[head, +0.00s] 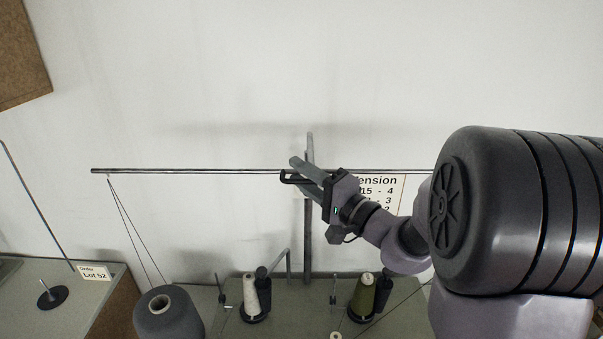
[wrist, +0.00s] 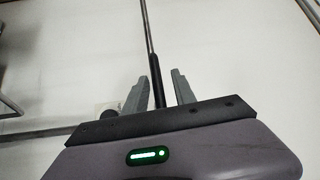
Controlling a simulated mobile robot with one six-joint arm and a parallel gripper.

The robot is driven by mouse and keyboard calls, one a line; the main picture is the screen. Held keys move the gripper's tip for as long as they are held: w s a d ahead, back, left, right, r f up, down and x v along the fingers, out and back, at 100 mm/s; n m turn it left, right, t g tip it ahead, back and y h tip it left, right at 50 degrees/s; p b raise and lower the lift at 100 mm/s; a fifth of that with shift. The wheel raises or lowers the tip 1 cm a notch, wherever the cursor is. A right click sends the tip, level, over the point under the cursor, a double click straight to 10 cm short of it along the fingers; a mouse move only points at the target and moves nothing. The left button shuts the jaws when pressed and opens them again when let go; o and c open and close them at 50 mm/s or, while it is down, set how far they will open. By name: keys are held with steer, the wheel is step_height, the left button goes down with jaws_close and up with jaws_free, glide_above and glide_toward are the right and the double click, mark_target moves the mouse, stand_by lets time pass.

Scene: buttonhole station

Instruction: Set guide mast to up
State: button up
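The guide mast (head: 308,230) is a grey upright post behind the spools, with a long thin horizontal bar (head: 190,170) across it near its top. My gripper (head: 297,171) is at the crossing of post and bar, pointing left and slightly up. A black grip-like piece (head: 290,181) shows at its fingers. In the wrist view, my gripper (wrist: 160,86) is open, with a black sleeve (wrist: 156,78) on a thin rod between its two fingers. A gap shows at the right finger; contact at the left finger is unclear. My gripper hides part of the post.
A large grey cone (head: 168,318) stands at lower left, with threads running up to the bar. A white spool (head: 263,295) and an olive spool (head: 363,298) stand below the bar. A printed tension sign (head: 385,190) is partly behind my arm.

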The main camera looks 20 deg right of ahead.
jaws_close()
stand_by(1.3)
